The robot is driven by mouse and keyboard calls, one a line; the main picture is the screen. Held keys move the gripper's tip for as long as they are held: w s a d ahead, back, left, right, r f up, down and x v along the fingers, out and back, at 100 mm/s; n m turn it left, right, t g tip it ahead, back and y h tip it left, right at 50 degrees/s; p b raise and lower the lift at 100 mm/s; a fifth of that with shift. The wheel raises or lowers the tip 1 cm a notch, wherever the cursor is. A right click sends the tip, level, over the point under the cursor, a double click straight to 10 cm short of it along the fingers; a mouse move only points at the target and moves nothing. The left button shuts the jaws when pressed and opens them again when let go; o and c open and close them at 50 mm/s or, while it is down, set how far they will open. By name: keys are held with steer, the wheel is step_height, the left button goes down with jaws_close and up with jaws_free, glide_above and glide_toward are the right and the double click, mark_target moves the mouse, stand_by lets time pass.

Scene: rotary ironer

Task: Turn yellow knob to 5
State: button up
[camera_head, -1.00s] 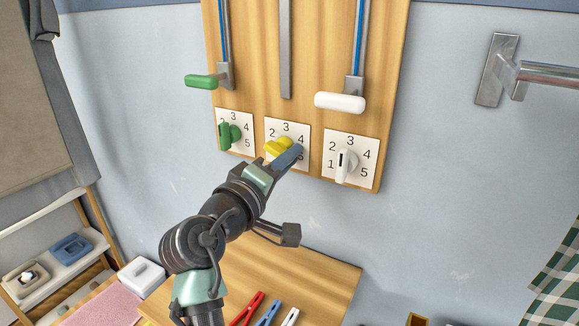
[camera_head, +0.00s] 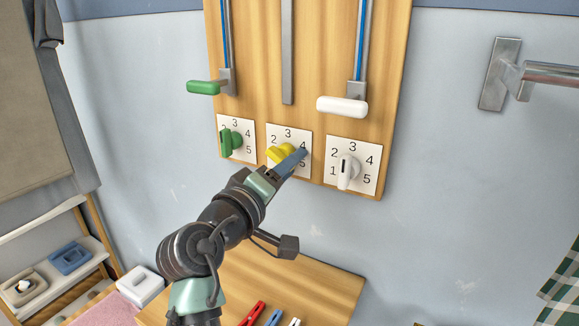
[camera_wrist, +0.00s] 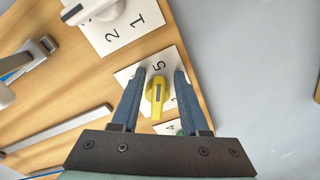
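The yellow knob (camera_head: 280,154) sits on the middle white dial plate (camera_head: 274,133), numbered around it, on the wooden wall board. My gripper (camera_head: 291,161) is at this knob, and its blue-grey fingers hide part of the plate's right side. In the wrist view the yellow knob (camera_wrist: 157,92) stands between the two fingers of my gripper (camera_wrist: 158,90), with a narrow gap on each side. The fingers are open and straddle it. The numeral 5 shows above the knob in that view. I cannot tell for certain which numeral the knob points to.
A green knob (camera_head: 229,143) on its plate is to the left, a white knob (camera_head: 347,172) to the right. A green handle (camera_head: 204,88) and a white handle (camera_head: 342,107) stick out above. A wooden table (camera_head: 300,275) with pegs is below.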

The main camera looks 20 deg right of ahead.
steer(key=v, duration=1.3)
steer(key=shift+p, duration=0.35)
steer(key=shift+r, duration=0.1)
steer(key=a+r+m+t+y, duration=0.1)
steer(key=a+r+t+y, duration=0.2)
steer(key=r, duration=0.4)
steer(key=a+r+t+y, duration=0.2)
steer(key=r+t+y, duration=0.1)
steer(key=r+t, duration=0.35)
steer(key=s+a+r+t+y+p, duration=0.1)
steer(key=s+a+r+t+y, duration=0.1)
steer(key=s+r+t+y, duration=0.35)
steer(key=s+a+r+t+y, duration=0.2)
steer(key=s+a+r+y, duration=0.1)
steer(key=s+r, duration=0.55)
step_height(320, 180, up, 21)
steer(key=w+p, duration=0.2)
steer(key=p, duration=1.8)
steer(key=shift+g+p, duration=0.3)
